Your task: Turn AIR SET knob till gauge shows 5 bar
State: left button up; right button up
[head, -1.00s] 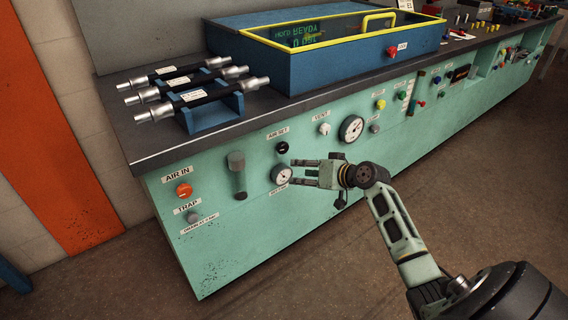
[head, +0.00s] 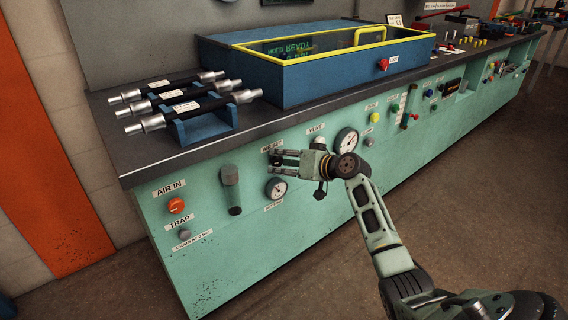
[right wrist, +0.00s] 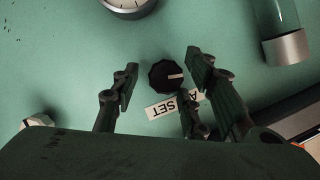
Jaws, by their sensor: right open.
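The AIR SET knob (right wrist: 166,75) is black and faceted with a white pointer line, and sits on the green panel above its label (right wrist: 174,104) in the right wrist view. My right gripper (right wrist: 160,85) is open, with its fingers on either side of the knob and no clear contact. In the head view the right gripper (head: 275,158) is at the panel just below the AIR SET label (head: 272,148) and mostly hides the knob. The small round gauge (head: 276,188) is below it; its reading is too small to tell. My left gripper is not in view.
A grey cylinder (head: 230,190) is left of the gauge. The orange AIR IN knob (head: 176,205) is further left.

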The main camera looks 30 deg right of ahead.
jog(key=shift+c, duration=0.5)
jog(key=c, duration=0.9)
jog(key=shift+f, duration=0.1)
